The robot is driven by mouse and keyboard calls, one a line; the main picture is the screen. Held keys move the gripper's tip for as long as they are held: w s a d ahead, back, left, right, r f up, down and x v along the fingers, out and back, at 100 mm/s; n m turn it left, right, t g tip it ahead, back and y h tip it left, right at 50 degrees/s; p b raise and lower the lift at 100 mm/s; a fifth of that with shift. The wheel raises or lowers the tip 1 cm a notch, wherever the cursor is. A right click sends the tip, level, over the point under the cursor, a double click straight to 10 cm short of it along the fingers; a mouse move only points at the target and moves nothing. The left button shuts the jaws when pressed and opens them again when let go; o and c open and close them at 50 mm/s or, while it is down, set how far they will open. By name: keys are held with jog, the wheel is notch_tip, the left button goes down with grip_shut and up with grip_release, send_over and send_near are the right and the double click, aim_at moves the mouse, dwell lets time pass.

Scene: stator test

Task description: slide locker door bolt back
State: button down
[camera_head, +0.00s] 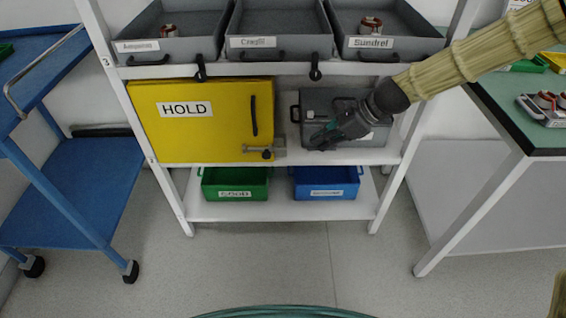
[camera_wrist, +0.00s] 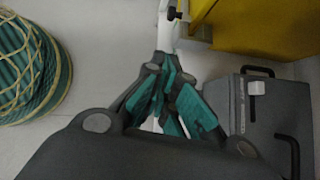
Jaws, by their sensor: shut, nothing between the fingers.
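The yellow locker (camera_head: 215,125) with a HOLD label stands on the middle shelf, its door shut. A dark vertical handle (camera_head: 254,115) is on its right part. The grey metal bolt (camera_head: 262,151) sits at the lower right corner of the door, with a small dark knob. My gripper (camera_head: 318,140) is shut and empty, to the right of the bolt and apart from it, in front of the grey box. In the wrist view my gripper (camera_wrist: 165,85) has its teal-padded fingers together. The yellow locker (camera_wrist: 255,25) shows at the upper right there.
A dark grey box (camera_head: 340,108) stands right of the locker, close behind my gripper; it also shows in the wrist view (camera_wrist: 275,120). Grey labelled trays (camera_head: 280,45) sit above. Green (camera_head: 235,184) and blue (camera_head: 326,183) bins sit below.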

jog(key=shift+w+r, duration=0.2)
jog(key=shift+r, duration=0.2)
jog(key=b, duration=0.4)
send_near(283, 154)
jog(key=s+x, duration=0.1)
jog(key=x, duration=0.6)
jog(key=shift+s+a+f, duration=0.1)
jog(key=shift+s+a, duration=0.15)
jog(key=shift+a, duration=0.75)
